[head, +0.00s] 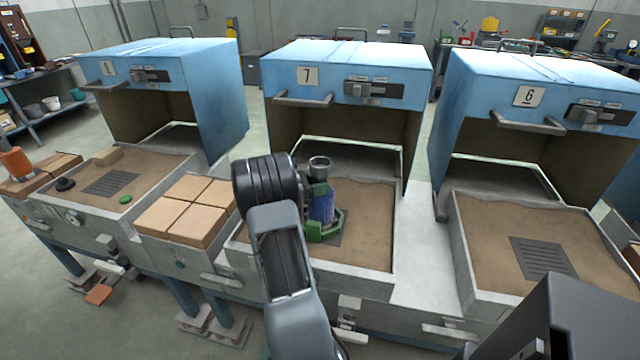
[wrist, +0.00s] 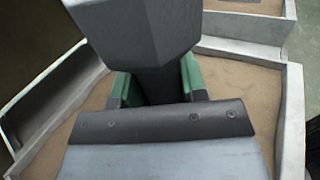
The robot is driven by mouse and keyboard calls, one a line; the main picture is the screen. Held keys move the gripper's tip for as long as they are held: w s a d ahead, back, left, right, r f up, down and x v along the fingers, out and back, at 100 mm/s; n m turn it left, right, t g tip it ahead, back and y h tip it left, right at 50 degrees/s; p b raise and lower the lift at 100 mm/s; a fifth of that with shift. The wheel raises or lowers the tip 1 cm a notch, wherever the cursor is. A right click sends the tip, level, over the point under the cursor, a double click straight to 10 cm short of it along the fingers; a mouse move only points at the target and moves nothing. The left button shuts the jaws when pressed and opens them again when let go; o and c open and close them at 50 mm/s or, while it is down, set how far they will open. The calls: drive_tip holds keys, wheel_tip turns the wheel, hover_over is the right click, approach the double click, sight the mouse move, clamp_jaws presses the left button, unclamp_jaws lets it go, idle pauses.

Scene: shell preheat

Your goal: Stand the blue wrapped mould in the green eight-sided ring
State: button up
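The blue wrapped mould (head: 322,207) stands about upright on the middle sand bed, with a round grey metal cup (head: 319,165) at its top. The green eight-sided ring (head: 337,221) lies low around its foot, and the mould appears to be inside it. My arm hides the left side of both. My gripper (head: 317,188) is at the upper part of the mould, below the cup. In the wrist view, its two green fingers (wrist: 155,88) flank a dark body, and a large grey faceted shape covers the upper middle. Whether the fingers press on the mould is not clear.
The middle sand bed (head: 368,245) has a dark grate and lies before open blue oven 7 (head: 345,72). Tan blocks (head: 187,210) stand to its left. Oven 6 (head: 545,95) and its empty sand bed (head: 490,225) are at right. Another oven (head: 170,70) is at left.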

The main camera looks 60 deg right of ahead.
drive_tip(key=o, duration=0.4)
drive_tip(key=shift+r, duration=0.5)
drive_tip(key=v, duration=1.2)
drive_tip(key=s+a+m+t+y, duration=0.2)
drive_tip(key=a+m+t+y, duration=0.1)
drive_tip(key=a, duration=0.8)
drive_tip(key=s+a+m+t+y, duration=0.3)
drive_tip(key=a+t+y, duration=0.3)
drive_tip(key=a, duration=0.6)
drive_tip(key=s+a+r+m+t+y, duration=0.1)
drive_tip(key=s+a+m+t+y, duration=0.2)
drive_tip(key=a+t, duration=0.3)
drive_tip(key=shift+s+a+m+y, duration=0.1)
drive_tip(key=shift+a+m+y, duration=0.2)
drive_tip(key=shift+a, duration=1.1)
drive_tip(key=shift+s+a+m+y, duration=0.1)
drive_tip(key=shift+a+y, duration=0.3)
drive_tip(key=shift+a, duration=1)
drive_tip(key=shift+t, duration=0.3)
drive_tip(key=r+p, duration=1.2)
drive_tip(key=shift+s+a+r, duration=0.2)
drive_tip(key=shift+r, duration=0.15)
